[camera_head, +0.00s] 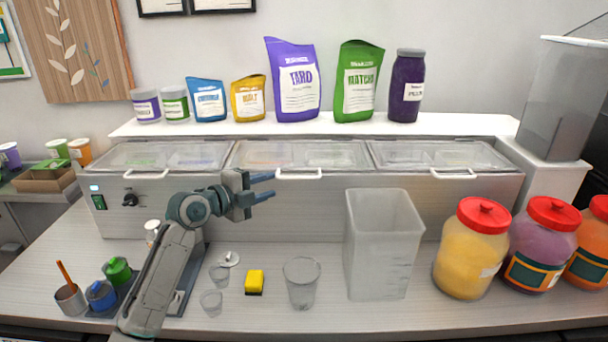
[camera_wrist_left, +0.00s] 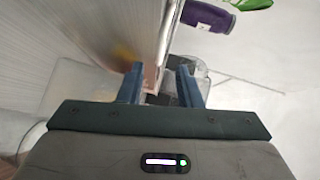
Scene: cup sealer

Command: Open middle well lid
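The middle well lid (camera_head: 262,156) is a clear panel in the steel counter unit and lies shut. Its white handle (camera_head: 298,175) runs along the front edge. My left gripper (camera_head: 274,187) is open, its two blue fingers pointing right, just left of and slightly below the handle. In the left wrist view, the gap between the fingers (camera_wrist_left: 160,88) shows, with the counter unit's edge beyond it; I cannot tell whether anything touches them. My right gripper is not in view.
The left lid (camera_head: 160,155) and right lid (camera_head: 440,155) are shut. A shelf (camera_head: 220,128) of pouches and jars stands behind. A clear square container (camera_head: 380,245), a cup (camera_head: 301,283), a yellow sponge (camera_head: 254,281) and red-lidded jars (camera_head: 470,250) stand in front.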

